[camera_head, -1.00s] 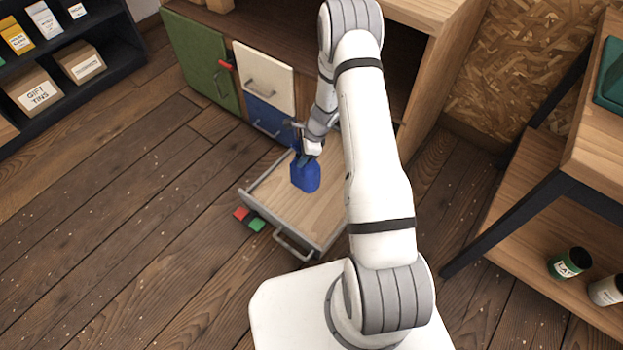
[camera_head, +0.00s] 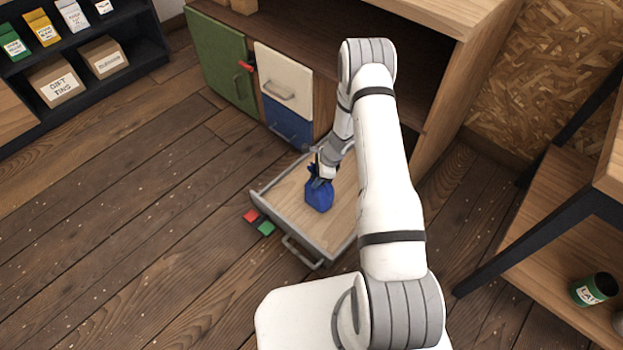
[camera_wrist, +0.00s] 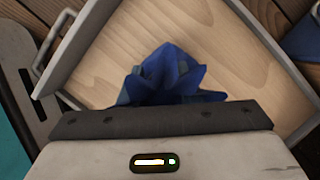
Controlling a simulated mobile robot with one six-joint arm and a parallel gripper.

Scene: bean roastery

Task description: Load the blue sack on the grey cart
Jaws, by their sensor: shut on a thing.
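The blue sack (camera_head: 319,196) is over the open drawer (camera_head: 283,194) of the wooden cabinet. My gripper (camera_head: 322,173) is shut on the sack's gathered top, reaching down from above. In the wrist view the sack's blue folded top (camera_wrist: 168,75) sticks out past the jaws, with the drawer's pale wood floor behind it. I cannot tell whether the sack's base touches the drawer floor. I cannot make out a grey cart in these views.
The cabinet has a green door (camera_head: 222,62), a cream drawer front (camera_head: 284,79) and a blue one (camera_head: 287,121). Red (camera_head: 250,216) and green (camera_head: 266,228) pieces are by the open drawer. A black shelf (camera_head: 140,62) stands left; a wooden shelf (camera_head: 545,262) stands right. Left floor is clear.

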